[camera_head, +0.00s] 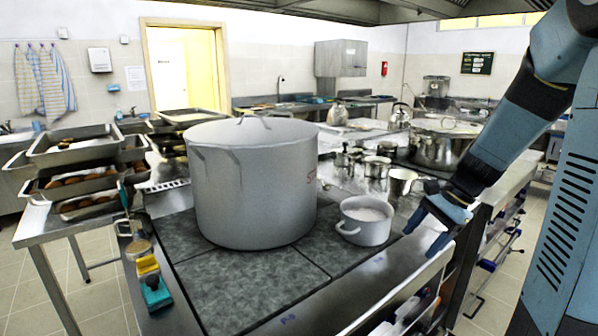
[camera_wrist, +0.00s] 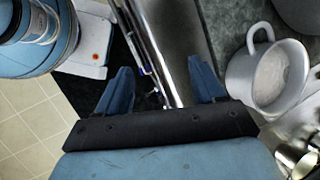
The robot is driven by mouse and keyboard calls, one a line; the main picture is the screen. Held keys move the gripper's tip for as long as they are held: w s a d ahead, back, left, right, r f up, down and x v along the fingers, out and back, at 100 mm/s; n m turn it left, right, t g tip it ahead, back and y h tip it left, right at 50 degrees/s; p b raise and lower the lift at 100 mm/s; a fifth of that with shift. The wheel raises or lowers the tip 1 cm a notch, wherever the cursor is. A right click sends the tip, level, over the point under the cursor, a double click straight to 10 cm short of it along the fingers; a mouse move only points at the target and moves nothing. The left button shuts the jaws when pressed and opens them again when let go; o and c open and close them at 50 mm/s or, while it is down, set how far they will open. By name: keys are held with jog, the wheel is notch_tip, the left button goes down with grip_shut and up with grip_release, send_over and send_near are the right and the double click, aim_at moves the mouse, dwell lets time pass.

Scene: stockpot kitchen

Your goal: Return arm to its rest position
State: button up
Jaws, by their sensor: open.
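My gripper (camera_head: 424,232) is at the right of the head view, at the end of my blue and black arm, above the counter's right edge. In the wrist view my gripper (camera_wrist: 162,88) shows two blue fingers spread wide with nothing between them. A small white pot (camera_head: 364,228) with pale contents stands on the counter to the left of the gripper, apart from it. The small pot also shows at the right of the wrist view (camera_wrist: 238,74).
A big stockpot (camera_head: 250,195) stands on the dark hob plates (camera_head: 245,290). Metal pots (camera_head: 403,182) stand behind the gripper. Stacked trays (camera_head: 75,155) are at the left. A rail of utensils (camera_head: 400,310) runs along the counter's front. Tiled floor (camera_head: 490,318) is open at the right.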

jog(key=s+a+r+n+t+h, duration=0.2)
jog(key=s+r+n, duration=0.4)
jog(key=s, duration=0.2)
jog(key=s+a+r+n+t+h, duration=0.3)
jog(key=s+r+n, duration=0.2)
jog(key=s, duration=0.3)
jog(key=shift+r+n, duration=0.4)
jog(key=shift+n, duration=0.3)
